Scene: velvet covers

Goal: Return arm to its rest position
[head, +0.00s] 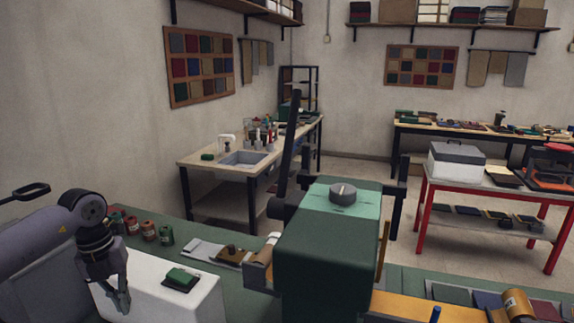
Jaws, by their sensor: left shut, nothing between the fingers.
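My left arm (45,238) comes in from the left edge. My left gripper (122,303) points down, shut and empty, in front of the left side of a white block (205,297). A small green item on a dark base (182,279) lies on top of the white block, to the right of the gripper and apart from it. My right gripper is not in view.
A large green machine (325,250) stands on the green worktop (232,283) in the middle. Several thread spools (166,236) stand behind the gripper. A sink bench (205,160), a red-framed table (432,185) and a back bench (420,127) lie beyond, with open floor between.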

